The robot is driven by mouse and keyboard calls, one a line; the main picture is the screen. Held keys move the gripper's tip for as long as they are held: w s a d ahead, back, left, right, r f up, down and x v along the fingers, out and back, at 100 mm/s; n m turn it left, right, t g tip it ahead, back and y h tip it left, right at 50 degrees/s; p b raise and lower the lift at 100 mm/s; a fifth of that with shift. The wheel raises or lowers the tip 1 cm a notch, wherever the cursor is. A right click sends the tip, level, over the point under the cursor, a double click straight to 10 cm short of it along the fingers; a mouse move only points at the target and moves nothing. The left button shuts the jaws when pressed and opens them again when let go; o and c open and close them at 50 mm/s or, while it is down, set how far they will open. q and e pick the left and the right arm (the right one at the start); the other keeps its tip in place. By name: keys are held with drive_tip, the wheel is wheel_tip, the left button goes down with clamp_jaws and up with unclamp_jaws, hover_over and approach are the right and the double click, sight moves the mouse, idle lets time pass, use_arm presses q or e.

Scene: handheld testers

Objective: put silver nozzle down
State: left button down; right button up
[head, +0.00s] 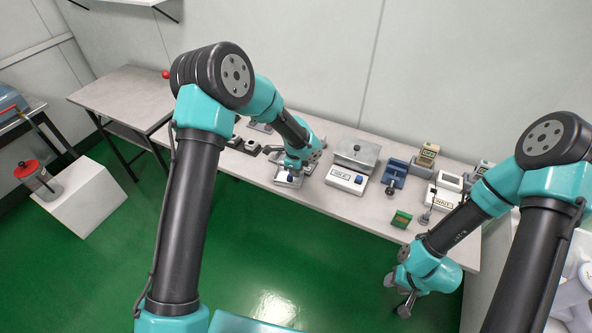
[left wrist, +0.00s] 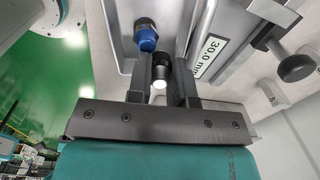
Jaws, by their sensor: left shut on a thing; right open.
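In the left wrist view my left gripper (left wrist: 163,72) is shut on the silver nozzle (left wrist: 159,84), whose bright round end shows between the two fingers. The rest of the nozzle is hidden by the fingers. In the head view my left gripper (head: 291,166) is low over a small grey tester with a blue knob (head: 290,179); the nozzle is too small to make out there. I cannot tell whether the nozzle touches a surface. My right gripper (head: 403,296) is open and empty, in front of the table's front edge.
The blue knob (left wrist: 147,38) and a plate labelled 30.0 mm (left wrist: 207,57) are close to my left fingers. Bare table (head: 345,204) lies in front.

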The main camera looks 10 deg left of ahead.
use_arm(q)
drive_tip(key=c, duration=1.3)
unclamp_jaws()
drive_tip(key=f, duration=0.1)
drive_tip(key=s+f, duration=0.1)
drive_tip(key=f, duration=0.1)
drive_tip(key=shift+s+f+g, duration=0.2)
drive_tip(key=shift+s+g, duration=0.1)
wheel_tip(320, 180, up, 13)
drive_tip(key=shift+w+r, duration=0.2)
drive_tip(key=shift+w, duration=0.15)
drive_tip(key=n+h, duration=0.2)
drive_tip(key=n, duration=0.2)
hover_over(295, 182)
drive_tip(key=s+a, duration=0.1)
drive_tip(key=s, duration=0.4)
drive_tip(key=shift+g, duration=0.3)
wheel_tip(295, 182, down, 8)
drive_tip(key=shift+w+a+f, duration=0.1)
drive_tip(key=s+a+f+n+h, duration=0.1)
drive_tip(key=s+a+f+n, duration=0.2)
drive_tip(key=s+f+n, duration=0.3)
drive_tip(key=s+a+f+n+t, duration=0.1)
drive_tip(key=s+a+f+n, duration=0.2)
drive_tip(key=s+f+n, duration=0.4)
drive_tip(key=s+n, duration=0.4)
drive_tip(key=s, duration=0.5)
drive_tip(key=shift+s+h, duration=0.2)
drive_tip(key=shift+h, duration=0.2)
